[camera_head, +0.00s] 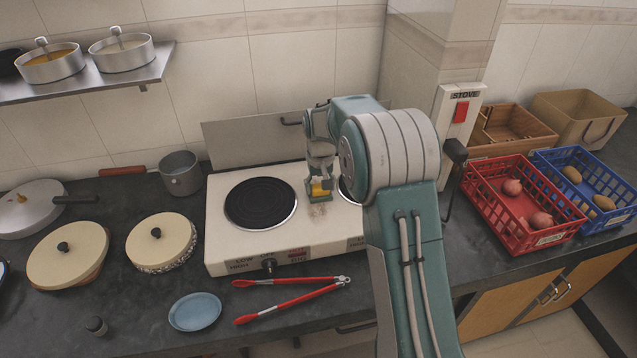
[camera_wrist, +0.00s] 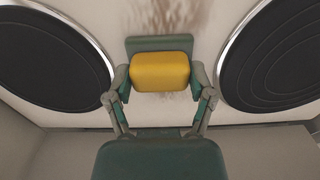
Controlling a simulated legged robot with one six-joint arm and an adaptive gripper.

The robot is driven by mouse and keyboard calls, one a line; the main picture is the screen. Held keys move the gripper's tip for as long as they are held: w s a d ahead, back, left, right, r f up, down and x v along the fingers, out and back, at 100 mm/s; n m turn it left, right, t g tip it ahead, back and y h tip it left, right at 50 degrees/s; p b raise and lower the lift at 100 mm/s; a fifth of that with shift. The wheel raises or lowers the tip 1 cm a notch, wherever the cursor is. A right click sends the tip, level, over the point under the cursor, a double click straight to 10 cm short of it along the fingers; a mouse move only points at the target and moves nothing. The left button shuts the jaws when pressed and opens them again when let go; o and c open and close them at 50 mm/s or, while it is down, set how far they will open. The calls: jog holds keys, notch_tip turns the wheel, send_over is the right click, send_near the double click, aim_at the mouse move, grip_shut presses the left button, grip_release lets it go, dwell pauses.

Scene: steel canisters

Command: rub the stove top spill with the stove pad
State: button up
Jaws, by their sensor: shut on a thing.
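My gripper (camera_head: 320,183) is shut on the stove pad, a yellow block (camera_wrist: 160,72) with a flat green base (camera_wrist: 148,45). The pad also shows in the head view (camera_head: 320,190), between the two burners of the white stove (camera_head: 232,250). The spill is a brownish smear (camera_wrist: 170,18) on the stove top between the burners; in the head view it shows faintly (camera_head: 318,211) just in front of the pad. The pad covers part of it. The pad is at or very near the surface; I cannot tell if it touches.
The left black burner (camera_head: 260,203) is clear; my arm hides most of the right one. Red-handled tongs (camera_head: 290,298) and a blue dish (camera_head: 195,312) lie in front of the stove. A saucepan (camera_head: 181,173) stands left, a red crate (camera_head: 515,215) right. A wall is behind.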

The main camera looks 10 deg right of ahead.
aim_at(325, 214)
jog(key=shift+s+r, duration=0.1)
jog(key=shift+s, duration=3)
